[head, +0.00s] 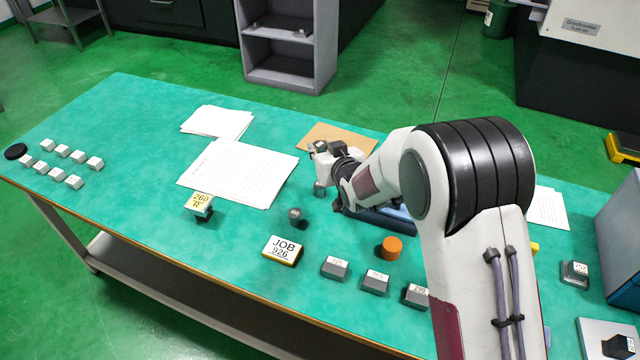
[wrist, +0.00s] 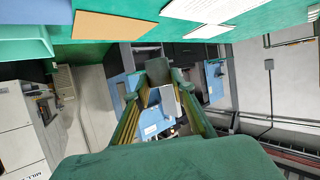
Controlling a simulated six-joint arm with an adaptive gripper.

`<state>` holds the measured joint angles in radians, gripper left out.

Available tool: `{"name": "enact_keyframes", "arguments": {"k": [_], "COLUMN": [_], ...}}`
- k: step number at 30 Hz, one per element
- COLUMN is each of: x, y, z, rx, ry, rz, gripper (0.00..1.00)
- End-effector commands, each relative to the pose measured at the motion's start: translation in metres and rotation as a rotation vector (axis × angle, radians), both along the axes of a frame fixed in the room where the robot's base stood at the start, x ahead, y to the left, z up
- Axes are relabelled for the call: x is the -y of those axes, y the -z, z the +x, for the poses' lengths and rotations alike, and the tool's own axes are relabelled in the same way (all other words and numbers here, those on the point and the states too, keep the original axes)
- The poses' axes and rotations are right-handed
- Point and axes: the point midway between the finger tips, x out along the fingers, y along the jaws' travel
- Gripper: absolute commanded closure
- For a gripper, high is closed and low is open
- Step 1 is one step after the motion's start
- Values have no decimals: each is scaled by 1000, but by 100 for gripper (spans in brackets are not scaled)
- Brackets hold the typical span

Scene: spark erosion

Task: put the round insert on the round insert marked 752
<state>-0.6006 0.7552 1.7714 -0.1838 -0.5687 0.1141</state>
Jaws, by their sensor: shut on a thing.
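My gripper (head: 318,152) is in the head view above the middle of the green table, beyond the JOB 926 sign, with its wrist level and pointing left. It is shut on a small grey piece, taken as the round insert, which shows between the fingertips in the wrist view (wrist: 163,97); its shape is hard to make out. A small dark grey round piece (head: 296,215) stands on the table nearer the front. Another small grey piece (head: 320,189) shows just below the gripper.
A JOB 926 sign (head: 283,250), a 260 R sign (head: 201,204), an orange cylinder (head: 391,248) and grey labelled blocks (head: 335,268) stand near the front. Papers (head: 240,172) lie at the middle left. White blocks (head: 78,157) stand far left. My arm hides part of the right side.

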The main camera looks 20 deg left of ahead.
Motion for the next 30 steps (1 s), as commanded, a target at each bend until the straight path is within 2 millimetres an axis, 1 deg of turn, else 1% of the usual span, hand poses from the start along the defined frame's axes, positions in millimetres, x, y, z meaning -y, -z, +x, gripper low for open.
{"name": "enact_keyframes", "arguments": {"k": [7,11,14,23,27,30], "x": [0,0,0,0,0,0], "y": [-1,4,14,51,60,62], "z": [1,1,1,0,1,1], "rx": [3,1,0,0,2,2], "ry": [1,1,1,1,1,1], "rz": [2,2,0,0,1,1], "gripper": [100,100,100,100,100,100]}}
